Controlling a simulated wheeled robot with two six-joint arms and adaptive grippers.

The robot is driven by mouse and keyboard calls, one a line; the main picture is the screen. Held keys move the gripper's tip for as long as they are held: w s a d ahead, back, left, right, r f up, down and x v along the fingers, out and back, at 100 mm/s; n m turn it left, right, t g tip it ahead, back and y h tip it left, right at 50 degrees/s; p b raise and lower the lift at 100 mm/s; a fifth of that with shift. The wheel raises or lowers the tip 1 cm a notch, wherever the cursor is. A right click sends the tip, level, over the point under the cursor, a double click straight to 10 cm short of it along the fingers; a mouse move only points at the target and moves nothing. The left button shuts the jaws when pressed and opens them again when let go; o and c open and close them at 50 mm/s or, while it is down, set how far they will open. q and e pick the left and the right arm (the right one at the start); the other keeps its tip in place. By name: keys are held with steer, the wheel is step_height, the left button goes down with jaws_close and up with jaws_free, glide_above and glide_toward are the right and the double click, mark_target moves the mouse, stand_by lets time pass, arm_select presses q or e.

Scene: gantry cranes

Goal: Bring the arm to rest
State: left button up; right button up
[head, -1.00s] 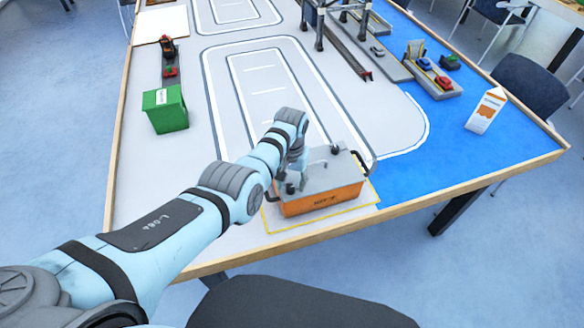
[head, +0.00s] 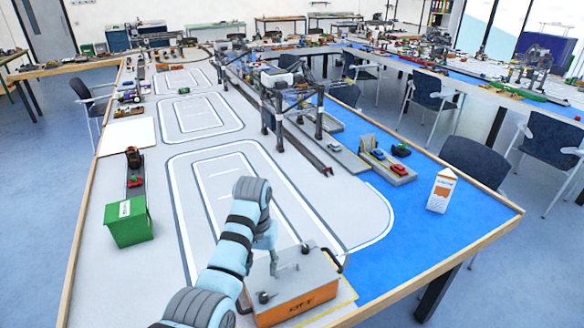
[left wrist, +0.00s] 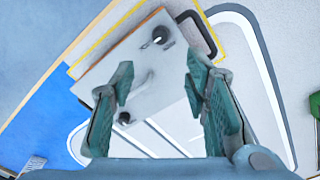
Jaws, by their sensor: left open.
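My left arm reaches in from the bottom of the head view over the near end of the table. My left gripper (left wrist: 160,85) is open in the left wrist view, its two green fingers apart with nothing held between them. Beyond the fingers is the grey top of an orange box (head: 297,307) with dark knobs and a black handle; its top also shows in the left wrist view (left wrist: 150,65). My right gripper is not in view.
A green bin (head: 128,222) stands left of the arm. A gantry crane (head: 290,100) stands further back. A milk carton (head: 441,190) stands on the blue area at right. Grey road surface (head: 170,260) between bin and arm is clear.

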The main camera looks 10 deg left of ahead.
arm_select(q)
steer(key=s+a+f+n+t, duration=0.1)
steer(key=s+a+f, duration=0.3)
steer(key=s+f, duration=0.2)
steer(key=s+a+f+t, duration=0.1)
steer(key=s+a+f, duration=0.2)
steer(key=s+f, duration=0.35)
steer(key=s+a+r+m+t+y, duration=0.1)
steer(key=s+a+r, duration=0.1)
steer(key=s, duration=0.7)
steer(key=s+a+r+t, duration=0.1)
steer(key=s+a, duration=0.1)
steer(key=s, duration=0.8)
step_height(320, 180, down, 20)
steer(key=a+g+b, duration=0.2)
steer(key=s+f+b, duration=0.1)
steer(key=s+f, duration=1.4)
steer(key=shift+a+f+g, duration=0.25)
steer(key=shift+f+g, duration=0.05)
steer(key=shift+g, duration=0.1)
steer(key=shift+s, duration=0.1)
